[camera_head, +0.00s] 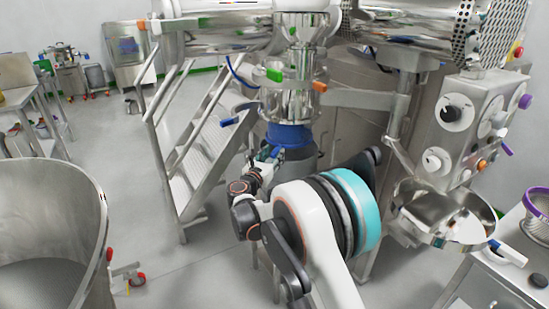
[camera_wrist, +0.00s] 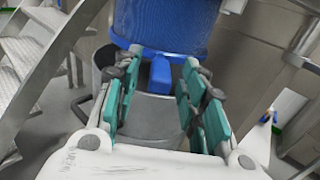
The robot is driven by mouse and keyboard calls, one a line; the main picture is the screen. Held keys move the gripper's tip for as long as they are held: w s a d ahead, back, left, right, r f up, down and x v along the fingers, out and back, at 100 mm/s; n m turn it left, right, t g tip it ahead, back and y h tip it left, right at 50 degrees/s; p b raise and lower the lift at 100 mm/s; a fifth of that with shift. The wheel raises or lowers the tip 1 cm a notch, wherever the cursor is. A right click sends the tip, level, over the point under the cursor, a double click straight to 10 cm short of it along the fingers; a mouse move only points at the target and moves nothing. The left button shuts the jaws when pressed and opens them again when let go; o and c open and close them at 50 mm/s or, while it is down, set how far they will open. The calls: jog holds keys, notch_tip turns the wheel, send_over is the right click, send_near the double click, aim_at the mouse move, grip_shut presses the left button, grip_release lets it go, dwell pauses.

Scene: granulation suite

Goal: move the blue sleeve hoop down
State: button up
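The blue sleeve (camera_head: 288,134) hangs under the steel outlet of the big machine in the head view. In the wrist view it is a wide blue mesh band (camera_wrist: 172,28) across the top, with a solid blue tab (camera_wrist: 160,74) sticking out toward me. This looks like the hoop's handle. My gripper (camera_head: 268,154) is just below and left of the sleeve in the head view. In the wrist view my gripper (camera_wrist: 158,88) is open, its teal-padded fingers on either side of the tab. Gaps show on both sides of the tab. The sleeve's far side is hidden.
A grey cylindrical vessel (camera_wrist: 152,115) stands below the sleeve. Steel stairs (camera_head: 205,135) rise on the left. A control box (camera_head: 468,125) and a steel bowl (camera_head: 445,215) are on the right. A large round bin (camera_head: 85,215) is at the left front, with clear floor between.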

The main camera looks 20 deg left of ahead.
jog(key=shift+w, duration=0.95)
grip_shut()
jog(key=shift+f, duration=0.1)
jog(key=shift+s+d+f, duration=0.1)
jog(key=shift+f, duration=1.45)
